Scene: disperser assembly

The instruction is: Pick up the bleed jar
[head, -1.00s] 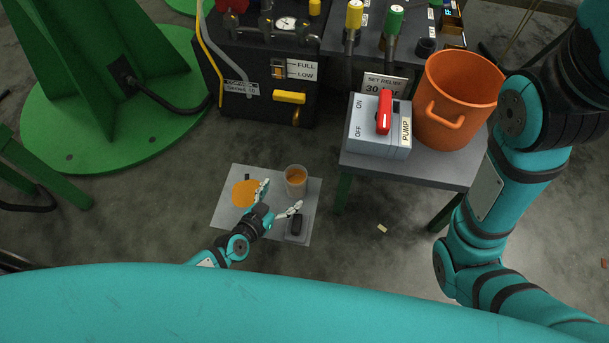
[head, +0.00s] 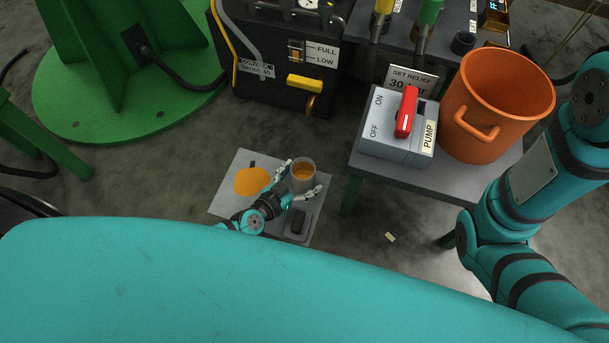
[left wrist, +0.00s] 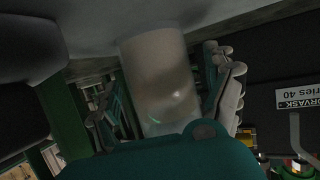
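The bleed jar (head: 303,183) is a small translucent cup with orange fluid in it. It stands upright on a pale mat (head: 238,160) on the floor. My left gripper (head: 301,177) is open, with one finger at the jar's left side and the other at its front right. In the left wrist view the jar (left wrist: 160,75) shows as a frosted cylinder between the fingers; no firm contact can be made out. My right gripper is out of view; only my right arm shows.
An orange puddle (head: 252,181) and a dark object (head: 298,222) lie on the mat beside the jar. Behind stands a black pump unit (head: 268,80). To the right, a table (head: 440,181) bears a pump switch box (head: 390,143) and an orange bucket (head: 500,105).

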